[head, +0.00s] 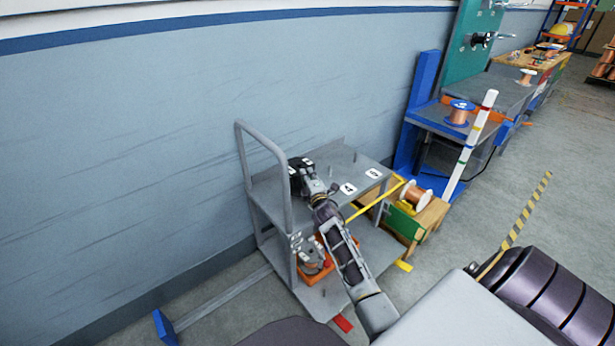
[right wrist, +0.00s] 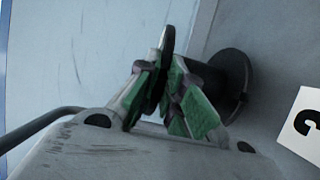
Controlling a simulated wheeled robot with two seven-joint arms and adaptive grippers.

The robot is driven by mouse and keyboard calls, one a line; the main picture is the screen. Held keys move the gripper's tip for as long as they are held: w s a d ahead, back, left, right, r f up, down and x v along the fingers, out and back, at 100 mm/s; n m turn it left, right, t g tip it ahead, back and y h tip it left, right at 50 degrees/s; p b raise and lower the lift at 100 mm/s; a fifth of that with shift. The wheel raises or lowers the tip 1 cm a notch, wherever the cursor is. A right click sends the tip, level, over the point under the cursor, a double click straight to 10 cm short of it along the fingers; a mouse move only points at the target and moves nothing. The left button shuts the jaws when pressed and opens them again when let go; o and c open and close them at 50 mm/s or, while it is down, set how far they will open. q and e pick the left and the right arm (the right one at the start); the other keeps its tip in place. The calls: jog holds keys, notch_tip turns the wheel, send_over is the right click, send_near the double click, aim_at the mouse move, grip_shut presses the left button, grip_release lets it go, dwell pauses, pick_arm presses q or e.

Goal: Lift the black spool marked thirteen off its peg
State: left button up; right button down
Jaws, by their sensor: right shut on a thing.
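The black spool (right wrist: 232,72) is seen close up in the right wrist view, with its far round flange close to the grey shelf surface. In the head view the dark shape at the gripper (head: 296,181) is small and mostly covered. My right gripper (right wrist: 170,92) is shut on the spool, its green pads on either side of the near dark flange. It also shows in the head view (head: 312,184), at the left end of the rack's top shelf. The peg under the spool is hidden, and I cannot tell whether the spool touches the shelf. My left gripper is out of view.
A white card (right wrist: 302,122) showing part of a 3 lies beside the spool. The grey rack (head: 268,185) has a tall handle on its left and more number cards on top. An orange tray (head: 318,272) is on the lower shelf. A copper spool (head: 415,194) stands to the right.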

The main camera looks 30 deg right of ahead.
jog(key=shift+r+p, duration=0.4)
jog(key=shift+r, duration=0.1)
dwell(0.3)
dwell(0.9)
jog(key=shift+r, duration=0.2)
jog(key=shift+r+p, duration=1.45)
jog(key=shift+r, duration=0.1)
jog(key=shift+r, duration=0.2)
dwell(0.7)
jog(key=shift+r+p, duration=1.5)
jog(key=shift+r, duration=0.05)
jog(key=shift+r+p, duration=1.45)
jog(key=shift+r, duration=0.1)
jog(key=shift+r, duration=0.1)
